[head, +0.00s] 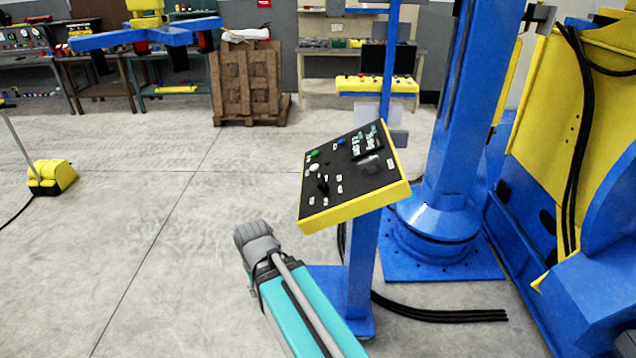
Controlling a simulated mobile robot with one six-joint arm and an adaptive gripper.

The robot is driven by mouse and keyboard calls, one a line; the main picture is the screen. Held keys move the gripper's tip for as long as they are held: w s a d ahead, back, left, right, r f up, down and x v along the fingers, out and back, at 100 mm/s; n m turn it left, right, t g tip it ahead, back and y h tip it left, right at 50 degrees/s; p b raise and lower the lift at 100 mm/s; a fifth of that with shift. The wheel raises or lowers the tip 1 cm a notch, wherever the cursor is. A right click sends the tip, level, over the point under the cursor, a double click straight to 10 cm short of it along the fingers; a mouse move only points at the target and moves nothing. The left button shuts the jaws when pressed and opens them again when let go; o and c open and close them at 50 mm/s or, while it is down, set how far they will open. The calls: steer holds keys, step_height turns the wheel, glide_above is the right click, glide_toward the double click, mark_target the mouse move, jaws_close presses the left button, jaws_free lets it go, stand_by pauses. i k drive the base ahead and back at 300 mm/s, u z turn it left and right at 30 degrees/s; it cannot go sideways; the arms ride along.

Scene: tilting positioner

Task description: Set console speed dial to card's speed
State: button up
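The console (335,205) is a tilted black panel with a yellow edge, on a blue post right of centre. A small black knob or lever (322,187) stands on its lower left part, with small white labels around it. I cannot tell whether this is the speed dial, and its setting is too small to read. A dark display (366,141) with pale green characters is at the panel's upper right; I cannot read it clearly. No speed card can be made out for certain. My teal arm reaches up from the bottom, ending in a grey joint left of the console; no gripper fingers show.
A blue column (450,150) and a large blue and yellow machine (590,130) stand at the right. Black cables (440,315) lie on the floor by the console post. A yellow foot pedal (52,177) is at far left. The floor between is clear.

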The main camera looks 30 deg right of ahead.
mark_target(322, 185)
steer(key=z, duration=0.05)
steer(key=i, duration=0.9)
steer(key=u, duration=0.05)
